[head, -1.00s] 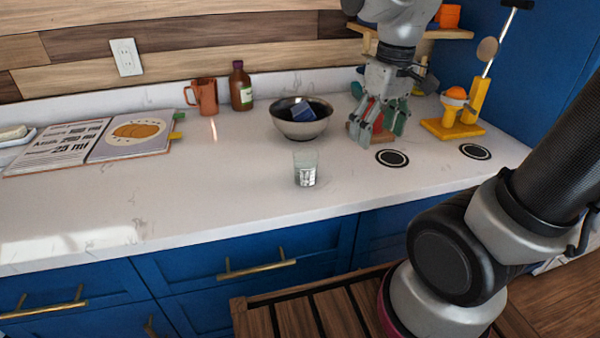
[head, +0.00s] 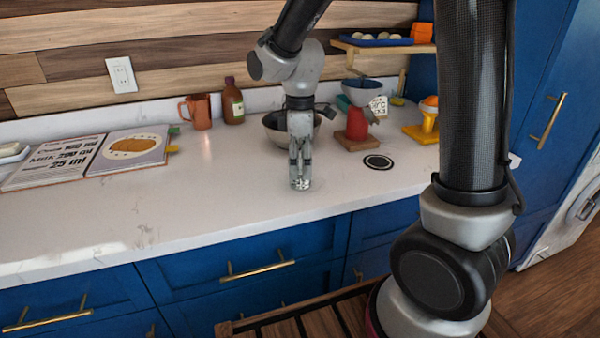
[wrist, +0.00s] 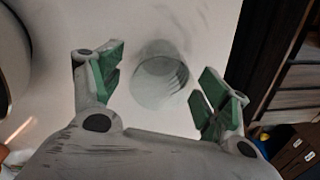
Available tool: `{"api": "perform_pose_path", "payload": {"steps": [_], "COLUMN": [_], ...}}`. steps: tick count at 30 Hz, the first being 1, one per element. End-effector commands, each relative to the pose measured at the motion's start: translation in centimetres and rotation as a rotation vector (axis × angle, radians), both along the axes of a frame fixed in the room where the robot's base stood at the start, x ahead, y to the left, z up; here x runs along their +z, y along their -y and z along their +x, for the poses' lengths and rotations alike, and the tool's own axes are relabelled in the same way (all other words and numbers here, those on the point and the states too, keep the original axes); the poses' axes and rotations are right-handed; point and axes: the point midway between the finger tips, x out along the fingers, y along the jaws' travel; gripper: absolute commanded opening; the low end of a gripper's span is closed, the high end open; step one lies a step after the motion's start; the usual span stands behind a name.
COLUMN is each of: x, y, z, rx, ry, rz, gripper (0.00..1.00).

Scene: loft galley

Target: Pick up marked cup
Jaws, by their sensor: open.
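The marked cup is a small clear glass with printed marks. In the head view its lower part (head: 300,184) shows on the white counter near the front edge, below my gripper (head: 300,163). My gripper points down over it and hides its upper part. In the wrist view the cup (wrist: 160,82) stands in the gap between the two green-padded fingers of my gripper (wrist: 158,76). The fingers are open, one on each side, and appear apart from the glass. How deep they reach beside it is hard to tell.
A metal bowl (head: 273,124) stands behind my gripper, partly hidden. A brown bottle (head: 233,103), a copper mug (head: 198,112) and an open book (head: 92,158) are left. The front left counter is clear.

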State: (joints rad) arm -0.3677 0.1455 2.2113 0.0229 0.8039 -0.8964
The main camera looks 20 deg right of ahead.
Motion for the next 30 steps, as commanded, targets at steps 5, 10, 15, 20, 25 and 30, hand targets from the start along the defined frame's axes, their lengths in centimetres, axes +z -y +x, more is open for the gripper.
{"api": "perform_pose_path", "payload": {"steps": [5, 10, 15, 20, 25, 30], "x": [-2.6, -3.2, -3.1, -3.1, -3.1, -3.0], "y": [0.0, 0.0, 0.0, 0.0, 0.0, -0.1], "z": [-0.2, -0.1, -0.1, -0.1, -0.1, -0.1], "rx": [-0.001, -0.001, -0.001, -0.001, -0.002, -0.002], "ry": [-0.003, 0.0, 0.0, 0.0, 0.0, 0.0], "rz": [-0.001, 0.0, 0.0, 0.0, 0.0, 0.0], "gripper": [0.76, 0.76, 0.67, 0.38, 0.25, 0.25]}}
